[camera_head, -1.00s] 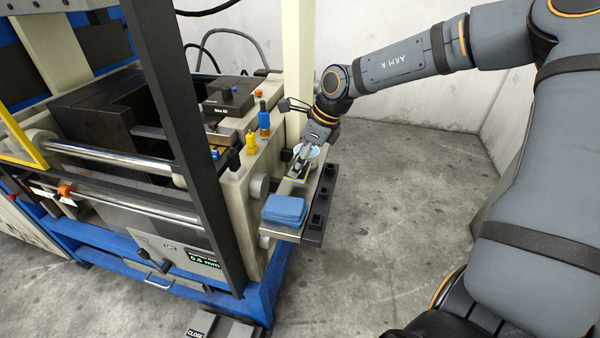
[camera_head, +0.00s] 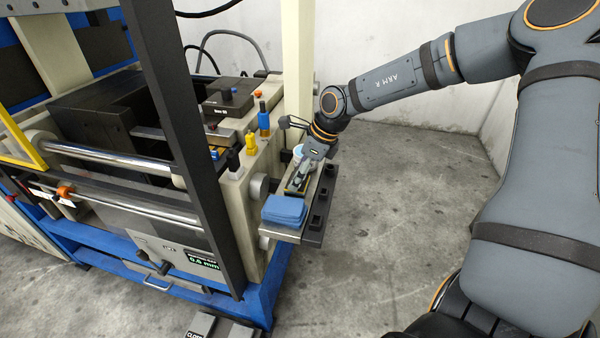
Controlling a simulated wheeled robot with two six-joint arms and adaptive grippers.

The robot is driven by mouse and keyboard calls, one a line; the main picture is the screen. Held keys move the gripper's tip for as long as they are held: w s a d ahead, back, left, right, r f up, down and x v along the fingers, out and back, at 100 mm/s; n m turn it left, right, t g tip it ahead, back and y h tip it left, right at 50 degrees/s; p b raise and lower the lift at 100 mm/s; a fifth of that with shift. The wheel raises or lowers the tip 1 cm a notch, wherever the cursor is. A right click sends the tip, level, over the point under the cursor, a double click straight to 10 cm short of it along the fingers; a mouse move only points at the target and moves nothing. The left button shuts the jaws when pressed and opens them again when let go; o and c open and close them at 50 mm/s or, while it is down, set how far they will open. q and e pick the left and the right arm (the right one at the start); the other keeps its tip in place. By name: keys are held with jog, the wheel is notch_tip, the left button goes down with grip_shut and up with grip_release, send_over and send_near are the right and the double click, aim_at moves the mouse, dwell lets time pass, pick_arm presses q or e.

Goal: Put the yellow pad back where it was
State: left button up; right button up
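My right gripper (camera_head: 297,185) reaches down over the narrow side shelf (camera_head: 272,231) of the press, just behind a stack of blue pads (camera_head: 284,210). A thin yellow edge (camera_head: 307,190), which looks like part of the yellow pad, shows right at the fingertips. The gripper covers most of it. I cannot tell whether the fingers grip it or whether it rests on the shelf. A whitish cup-like container (camera_head: 298,152) is partly hidden behind the gripper. My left gripper is not in view.
Yellow (camera_head: 251,143) and blue (camera_head: 264,122) fittings stand on the press's cream side. A black rail with raised blocks (camera_head: 318,208) runs along the shelf's right edge. A dark slanted post (camera_head: 185,140) crosses the press. The floor to the right is clear.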

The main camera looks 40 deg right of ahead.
jog(key=shift+r, duration=0.55)
pick_arm(q)
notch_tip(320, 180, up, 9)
jog(key=p, duration=0.9)
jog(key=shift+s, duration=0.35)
pick_arm(e)
jog(key=v, duration=1.1)
jog(key=shift+s, duration=0.2)
jog(key=shift+w+d, duration=0.1)
